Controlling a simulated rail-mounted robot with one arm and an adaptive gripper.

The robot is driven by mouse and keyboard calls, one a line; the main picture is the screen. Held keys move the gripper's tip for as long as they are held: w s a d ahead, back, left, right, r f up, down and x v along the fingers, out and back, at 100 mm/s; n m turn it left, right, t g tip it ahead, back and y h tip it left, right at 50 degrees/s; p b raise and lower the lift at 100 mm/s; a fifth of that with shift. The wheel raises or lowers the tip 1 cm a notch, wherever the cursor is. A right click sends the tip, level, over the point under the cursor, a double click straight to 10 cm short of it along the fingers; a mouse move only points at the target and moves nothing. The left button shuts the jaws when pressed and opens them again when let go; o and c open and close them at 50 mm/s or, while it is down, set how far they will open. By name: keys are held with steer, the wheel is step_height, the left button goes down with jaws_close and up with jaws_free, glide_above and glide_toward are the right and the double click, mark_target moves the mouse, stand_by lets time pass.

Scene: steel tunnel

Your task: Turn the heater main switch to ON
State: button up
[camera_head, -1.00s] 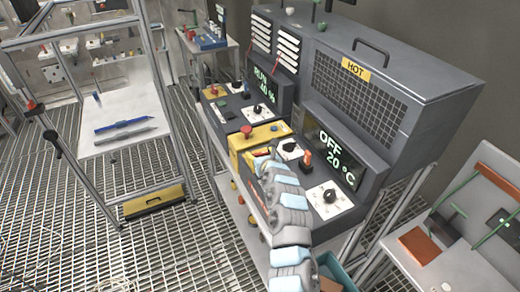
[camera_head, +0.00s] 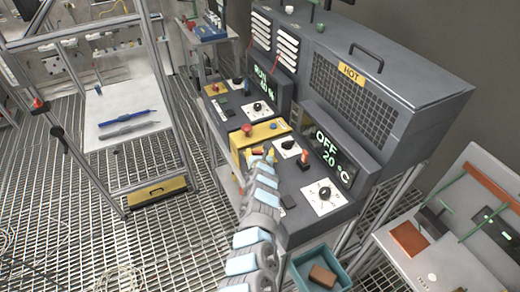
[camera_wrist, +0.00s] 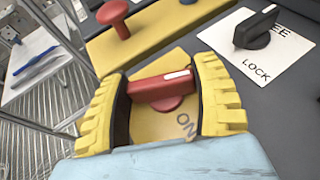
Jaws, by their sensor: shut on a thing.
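The heater main switch (camera_wrist: 163,92) is a red rotary handle with a white mark near its right end, on a yellow plate. In the wrist view it lies nearly level, its right end slightly raised, between the yellow fingers of my gripper (camera_wrist: 165,105). The fingers are shut on it from both sides. The word ON is on the plate below the handle's right half. In the head view my gripper (camera_head: 262,160) is at the yellow part of the heater panel and hides the switch. The heater display (camera_head: 331,152) reads OFF and 20 °C.
A red mushroom button (camera_wrist: 115,15) and a black FREE/LOCK knob (camera_wrist: 256,28) are close to the fingers. A teal bin (camera_head: 318,265) stands below. Grated floor is open at left.

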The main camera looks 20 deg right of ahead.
steer(key=shift+m+g+h+p, duration=0.8)
steer(key=shift+m+h+p, duration=0.35)
steer(key=shift+m+h, duration=0.15)
steer(key=shift+f+m+g+h+b, duration=0.2)
steer(key=shift+m+g+h+b, duration=0.65)
steer(key=shift+m+h, duration=0.3)
steer(key=m+g+h+b, duration=0.1)
steer(key=b, duration=0.2)
steer(key=shift+w+f+m+g, duration=0.1)
steer(key=shift+m+g, duration=0.15)
steer(key=shift+m, duration=0.1)
steer(key=m+g+h+b, duration=0.1)
steer(key=b, duration=0.4)
steer(key=shift+f, duration=0.1)
steer(key=shift+d+m+g+b, duration=0.1)
steer(key=shift+m+g+b, duration=0.2)
steer(key=shift+b, duration=0.25)
steer(key=m+g+h+b, duration=0.1)
steer(key=b, duration=0.3)
steer(key=shift+r+m+g+b, duration=0.25)
steer(key=shift+m+g+b, duration=0.15)
steer(key=shift+b, duration=1.15)
steer(key=o, duration=1.2)
steer(key=shift+r, duration=0.1)
